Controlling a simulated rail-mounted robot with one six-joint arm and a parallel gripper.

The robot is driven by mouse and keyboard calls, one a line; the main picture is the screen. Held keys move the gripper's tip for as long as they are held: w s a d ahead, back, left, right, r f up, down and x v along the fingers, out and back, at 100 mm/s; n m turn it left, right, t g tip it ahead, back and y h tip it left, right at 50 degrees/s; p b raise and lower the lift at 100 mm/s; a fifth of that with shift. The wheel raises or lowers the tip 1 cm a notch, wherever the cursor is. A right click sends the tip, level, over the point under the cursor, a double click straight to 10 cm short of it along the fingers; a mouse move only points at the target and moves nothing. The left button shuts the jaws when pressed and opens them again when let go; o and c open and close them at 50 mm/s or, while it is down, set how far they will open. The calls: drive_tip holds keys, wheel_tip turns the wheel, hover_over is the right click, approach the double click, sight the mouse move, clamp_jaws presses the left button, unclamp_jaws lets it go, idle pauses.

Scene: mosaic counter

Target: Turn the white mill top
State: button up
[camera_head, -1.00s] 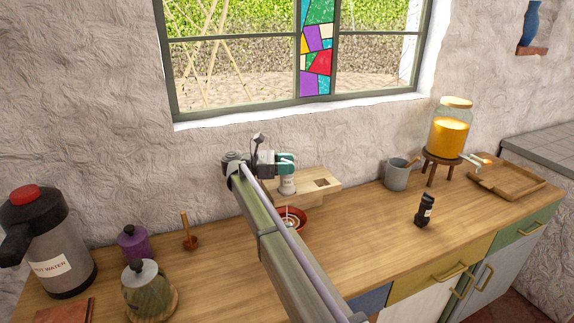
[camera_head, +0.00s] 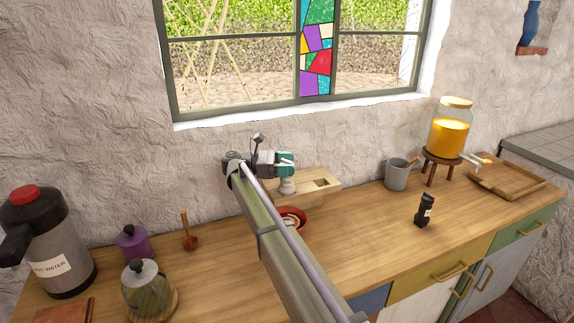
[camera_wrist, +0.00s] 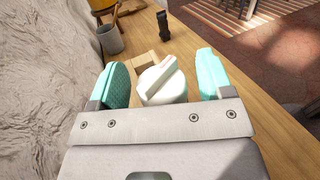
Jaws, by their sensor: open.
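The white mill (camera_head: 287,187) stands upright by a pale wooden block, above a red bowl. In the wrist view its round white top (camera_wrist: 163,88) has a raised bar running across it at a slant. My gripper (camera_wrist: 163,78) is open, with one teal finger on each side of the top. Gaps show between the fingers and the top, so it is not clamped. In the head view my gripper (camera_head: 286,164) is right at the top of the mill and hides it; only the lower body shows.
The wooden block (camera_head: 308,188) has a square hole. The red bowl (camera_head: 294,214) is partly behind my arm. The wall is close behind.

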drive_tip(key=shift+r, duration=0.1)
wheel_tip(320, 180, up, 10)
drive_tip(key=p, duration=1)
